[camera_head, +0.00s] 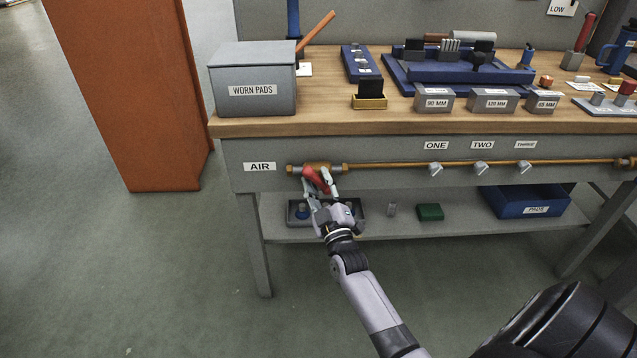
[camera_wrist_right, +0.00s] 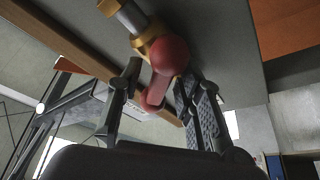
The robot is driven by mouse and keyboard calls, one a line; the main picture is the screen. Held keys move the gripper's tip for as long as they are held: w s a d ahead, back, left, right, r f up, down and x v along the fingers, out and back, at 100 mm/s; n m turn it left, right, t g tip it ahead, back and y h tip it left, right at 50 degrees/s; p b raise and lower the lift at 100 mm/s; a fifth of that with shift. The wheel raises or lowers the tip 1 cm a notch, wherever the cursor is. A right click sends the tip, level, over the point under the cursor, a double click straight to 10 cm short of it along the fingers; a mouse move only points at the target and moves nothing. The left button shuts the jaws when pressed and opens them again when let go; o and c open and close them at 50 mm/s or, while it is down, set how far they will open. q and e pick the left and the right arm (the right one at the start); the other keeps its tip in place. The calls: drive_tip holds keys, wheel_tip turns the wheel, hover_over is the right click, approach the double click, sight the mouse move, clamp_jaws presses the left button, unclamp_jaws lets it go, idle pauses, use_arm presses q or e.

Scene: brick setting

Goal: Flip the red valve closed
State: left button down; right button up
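The red valve handle (camera_head: 316,180) is on the brass valve body (camera_head: 318,167) at the left end of the pipe marked AIR. It slants down and to the right from the body. My right gripper (camera_head: 318,184) is at the handle, with one finger on each side. In the right wrist view, the rounded red handle (camera_wrist_right: 163,66) lies between the spread fingers of the right gripper (camera_wrist_right: 158,88). A gap shows on the left finger's side, and the right finger is close to the handle; contact is unclear. My left gripper is not in view.
The brass pipe (camera_head: 390,165) runs along the bench front below labels ONE and TWO, with small silver valves (camera_head: 436,169). A lower shelf (camera_head: 380,226) holds a blue bin (camera_head: 524,200) and a green block (camera_head: 430,212). An orange cabinet (camera_head: 130,90) stands left; the floor there is clear.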

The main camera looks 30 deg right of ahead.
drive_tip(key=shift+w, duration=0.1)
drive_tip(key=shift+c, duration=0.3)
clamp_jaws()
